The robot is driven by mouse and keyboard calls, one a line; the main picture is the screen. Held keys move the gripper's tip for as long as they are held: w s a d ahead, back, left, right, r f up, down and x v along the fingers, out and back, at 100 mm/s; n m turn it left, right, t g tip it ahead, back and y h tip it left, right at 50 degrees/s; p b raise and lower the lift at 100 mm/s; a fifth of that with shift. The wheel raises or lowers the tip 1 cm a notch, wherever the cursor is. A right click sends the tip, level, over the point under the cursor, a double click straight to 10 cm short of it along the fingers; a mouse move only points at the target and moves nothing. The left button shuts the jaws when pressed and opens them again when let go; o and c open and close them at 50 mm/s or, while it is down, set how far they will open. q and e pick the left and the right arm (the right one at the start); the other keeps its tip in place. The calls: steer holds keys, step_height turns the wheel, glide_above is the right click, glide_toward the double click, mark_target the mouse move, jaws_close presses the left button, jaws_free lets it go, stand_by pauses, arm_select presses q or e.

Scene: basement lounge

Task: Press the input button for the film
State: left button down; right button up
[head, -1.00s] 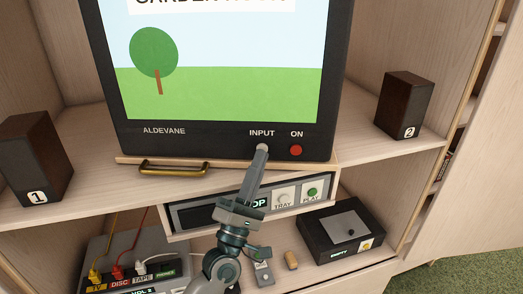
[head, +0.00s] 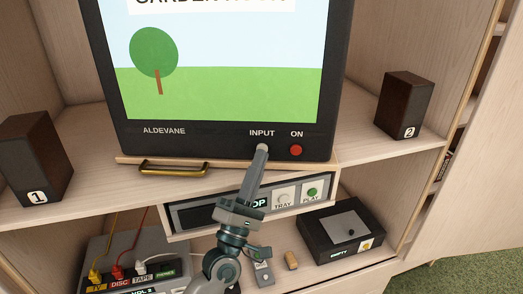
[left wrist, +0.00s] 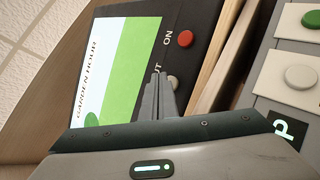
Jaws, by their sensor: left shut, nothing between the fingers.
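The black ALDEVANE television (head: 212,140) stands on the cabinet shelf, its screen (head: 230,90) showing a tree, grass and a title card. The grey INPUT button (head: 262,147) is on its lower front edge, left of the red ON button (head: 296,150). My left gripper (head: 261,153) is shut and empty, its fingertips at the INPUT button and partly covering it. In the left wrist view the INPUT button (left wrist: 173,82) shows beside the fingertips (left wrist: 160,78); I cannot tell whether it is pushed in. My right gripper is not in view.
Below are a disc player with a TRAY button (head: 284,196) and PLAY button (head: 312,191), a black EMPTY box (head: 318,232), and a grey box with TV, DISC and TAPE plugs (head: 118,271). Speakers 1 (head: 35,155) and 2 (head: 405,103) flank the television. A brass handle (head: 174,168) projects below it.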

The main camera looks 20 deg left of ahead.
arm_select(q)
steer(key=shift+w, duration=0.15)
steer(key=shift+w+a, duration=0.1)
steer(key=shift+w, duration=0.2)
steer(key=shift+s, duration=0.15)
stand_by(0.3)
steer(key=shift+s, duration=0.3)
stand_by(0.3)
steer(key=s+d+p, duration=0.1)
steer(key=s, duration=0.4)
steer(key=shift+s+d, duration=0.35)
steer(key=shift+s, duration=0.05)
